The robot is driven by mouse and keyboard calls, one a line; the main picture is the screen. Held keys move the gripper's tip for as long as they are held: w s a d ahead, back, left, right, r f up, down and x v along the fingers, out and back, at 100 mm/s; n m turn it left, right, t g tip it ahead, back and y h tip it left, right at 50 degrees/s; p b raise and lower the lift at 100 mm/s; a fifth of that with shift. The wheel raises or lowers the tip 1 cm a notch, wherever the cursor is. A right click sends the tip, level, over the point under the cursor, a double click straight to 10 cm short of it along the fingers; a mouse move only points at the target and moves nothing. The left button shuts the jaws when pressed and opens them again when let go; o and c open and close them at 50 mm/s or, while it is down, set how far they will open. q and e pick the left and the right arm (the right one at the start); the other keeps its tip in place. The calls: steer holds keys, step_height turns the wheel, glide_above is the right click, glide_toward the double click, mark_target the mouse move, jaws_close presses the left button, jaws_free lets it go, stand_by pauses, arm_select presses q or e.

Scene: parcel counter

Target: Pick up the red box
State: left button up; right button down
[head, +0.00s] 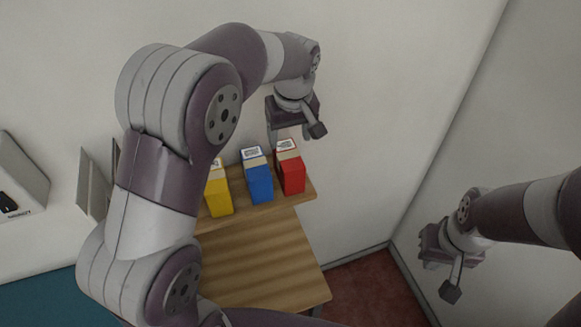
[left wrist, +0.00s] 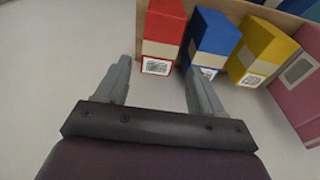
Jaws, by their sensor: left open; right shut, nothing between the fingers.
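The red box (head: 292,176) stands upright at the right end of a row on the raised wooden shelf, with a tan band and a white label on top. In the left wrist view the red box (left wrist: 163,28) lies just beyond the fingertips, roughly between their lines. My left gripper (head: 294,133) is open and empty above the red box; its fingers also show in the left wrist view (left wrist: 159,66). No contact with the box is visible. My right gripper (head: 447,272) is shut and empty, far off to the right near the wall.
A blue box (head: 259,183) stands close beside the red one, and the right-hand finger in the wrist view overlaps it. A yellow box (head: 218,198) follows, then a pink box (left wrist: 298,75). The lower wooden counter (head: 265,262) is bare.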

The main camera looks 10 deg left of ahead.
mark_target(289, 155)
arm_select(q)
steer(key=f, duration=0.2)
steer(key=shift+s+f, duration=0.35)
steer(key=f, duration=0.1)
steer(key=w+f+p, duration=0.1)
steer(key=f+p, duration=0.1)
steer(key=shift+w+a, duration=0.3)
steer(key=shift+a, duration=0.1)
steer(key=f+p, duration=0.1)
steer(key=f, duration=0.2)
steer(key=shift+w+f+p, duration=0.15)
steer(key=shift+w+p, duration=0.05)
steer(key=shift+p, duration=0.15)
steer(key=shift+s+d+f, duration=0.1)
steer(key=shift+s+f, duration=0.15)
steer(key=shift+f, duration=0.2)
steer(key=shift+w, duration=0.1)
arm_select(e)
step_height(289, 155, up, 3)
steer(key=shift+a+f, duration=0.1)
steer(key=shift+f, duration=0.1)
arm_select(q)
steer(key=shift+w+f, duration=0.15)
arm_select(e)
steer(key=shift+f, duration=0.1)
arm_select(q)
steer(key=shift+f, duration=0.1)
arm_select(e)
steer(key=shift+f, duration=0.1)
